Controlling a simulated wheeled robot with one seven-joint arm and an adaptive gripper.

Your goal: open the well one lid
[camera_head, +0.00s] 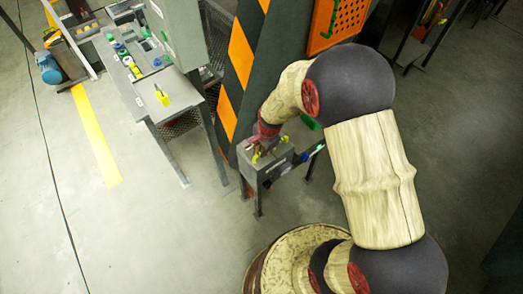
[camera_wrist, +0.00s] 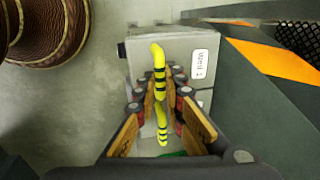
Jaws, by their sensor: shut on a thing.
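The well one lid is the grey top (camera_wrist: 136,52) with a white "Well 1" label (camera_wrist: 199,64) in the wrist view. A bent yellow handle with black stripes (camera_wrist: 159,55) stands on it. My gripper (camera_wrist: 158,93) is shut on this handle, with a finger on each side. In the head view my gripper (camera_head: 264,137) is at the small grey well box (camera_head: 271,168), and the yellow handle shows just below it. The lid looks closed, but its edges are partly hidden by the fingers.
A dark column with orange stripes (camera_head: 241,72) stands right behind the box. A grey bench (camera_head: 167,92) with small coloured parts stands at the upper left. An orange perforated panel (camera_head: 340,20) is at the top. Concrete floor (camera_head: 130,230) is clear at the lower left.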

